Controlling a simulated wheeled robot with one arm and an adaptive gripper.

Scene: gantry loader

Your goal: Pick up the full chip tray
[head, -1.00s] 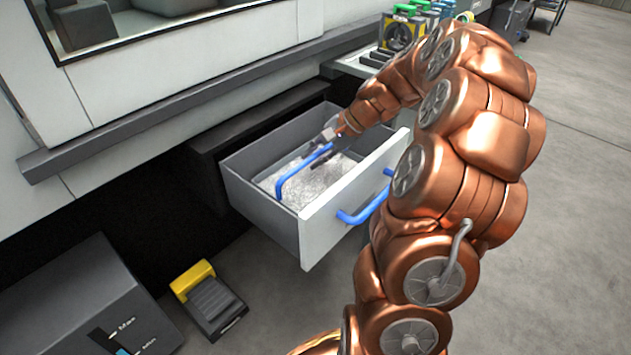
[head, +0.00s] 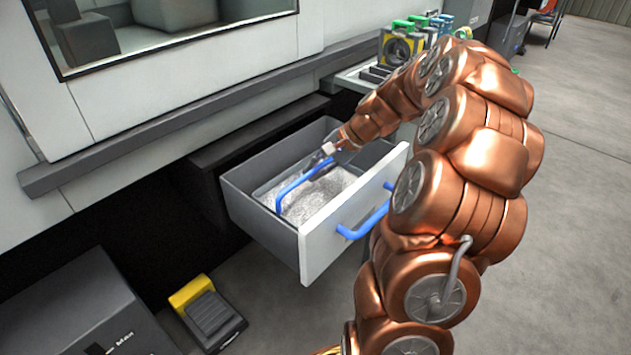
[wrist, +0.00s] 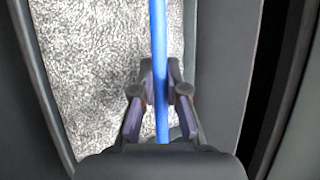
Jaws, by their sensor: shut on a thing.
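The chip tray (head: 325,192) is full of silvery metal chips and sits inside the pulled-out grey drawer (head: 262,222). A blue bar handle (head: 302,183) spans over the tray. My gripper (head: 322,165) is shut on this handle near its far end. In the wrist view, the blue handle (wrist: 159,50) runs between the two fingers of my gripper (wrist: 161,92), with the chips (wrist: 95,70) below and to the left. My arm and gripper hide part of the tray's far end. I cannot tell whether the tray is clear of the drawer floor.
The drawer front carries its own blue handle (head: 365,222). A pedal with a yellow cover (head: 190,292) and a dark box (head: 85,310) stand on the floor at lower left. The machine ledge (head: 200,125) overhangs behind the drawer. Coloured holders (head: 400,45) stand at the back.

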